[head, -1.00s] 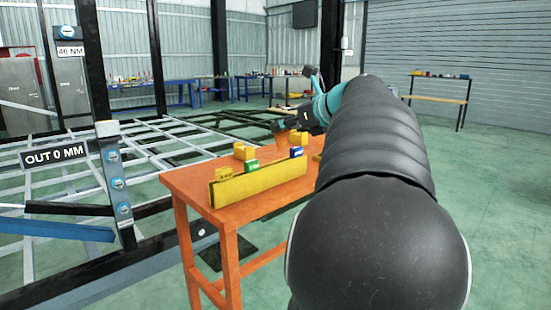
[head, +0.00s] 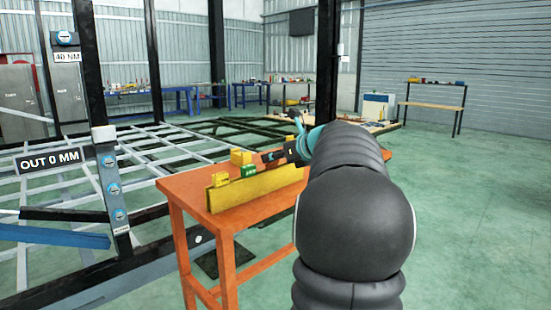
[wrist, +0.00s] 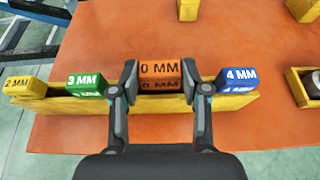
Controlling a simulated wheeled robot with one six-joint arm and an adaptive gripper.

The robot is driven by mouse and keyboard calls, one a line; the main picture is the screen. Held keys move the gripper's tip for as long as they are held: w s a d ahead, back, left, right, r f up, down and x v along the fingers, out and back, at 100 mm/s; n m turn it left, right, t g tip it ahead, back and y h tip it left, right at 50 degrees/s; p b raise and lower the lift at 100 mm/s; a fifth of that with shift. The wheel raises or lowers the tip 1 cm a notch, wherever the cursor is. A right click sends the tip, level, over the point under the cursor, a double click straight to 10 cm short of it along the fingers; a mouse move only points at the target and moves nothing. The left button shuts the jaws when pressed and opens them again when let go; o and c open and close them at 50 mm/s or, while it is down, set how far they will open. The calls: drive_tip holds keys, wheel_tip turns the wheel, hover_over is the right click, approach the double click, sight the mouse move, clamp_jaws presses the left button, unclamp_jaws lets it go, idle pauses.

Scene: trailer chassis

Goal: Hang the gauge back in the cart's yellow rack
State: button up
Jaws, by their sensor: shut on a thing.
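My gripper (wrist: 160,80) is shut on an orange gauge block (wrist: 160,70) whose visible label reads "0 MM". In the wrist view the block lies over the yellow rack (wrist: 235,104), between the green 3 MM block (wrist: 86,84) and the blue 4 MM block (wrist: 237,79). A yellow 2 MM block (wrist: 24,86) sits at the rack's left end. I cannot tell whether the orange block touches the rack. In the head view the rack (head: 250,190) stands along the orange cart's (head: 190,186) near edge; my arm hides its right end.
More yellow blocks (wrist: 189,9) stand on the cart top behind the rack. A yellow holder (wrist: 304,87) is at the right in the wrist view. The trailer frame (head: 105,150) lies left of the cart. Open green floor (head: 460,220) is at the right.

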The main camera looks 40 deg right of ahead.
drive_tip(key=shift+f, duration=0.6)
drive_tip(key=o, duration=1.1)
